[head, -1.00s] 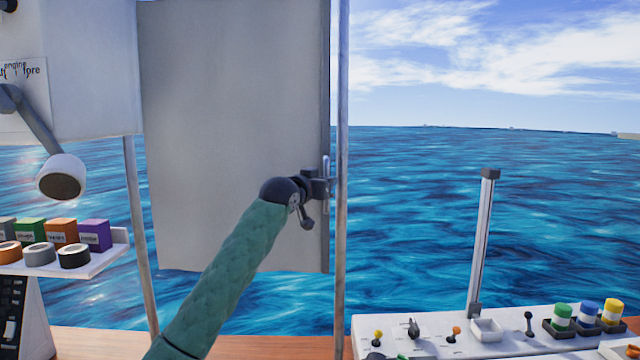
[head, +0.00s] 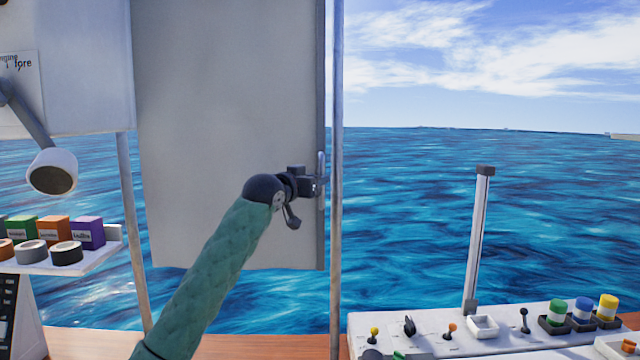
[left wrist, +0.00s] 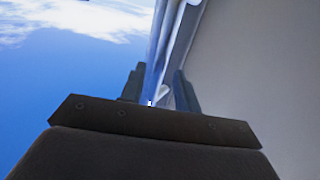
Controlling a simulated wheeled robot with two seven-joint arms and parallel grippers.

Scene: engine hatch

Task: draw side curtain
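The side curtain (head: 230,120) is a flat grey panel hanging between two thin upright poles. Its right edge lies just left of the right pole (head: 336,200). A slim pale upright handle (head: 320,163) is on that edge. My left gripper (head: 316,186), on the green-sleeved arm from the lower left, is at this handle. In the left wrist view the two dark fingers (left wrist: 158,92) stand apart, with a pale and blue strip between them and the grey curtain (left wrist: 270,75) on the right. Whether they are closed tight on the handle is unclear. My right gripper is out of view.
A white console (head: 400,328) with small levers, a post (head: 480,240) and coloured cylinders stands at lower right. At left are a shelf (head: 95,258) of coloured boxes and rolls and a white-headed lamp-like fixture (head: 52,172). Open sea lies right of the pole.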

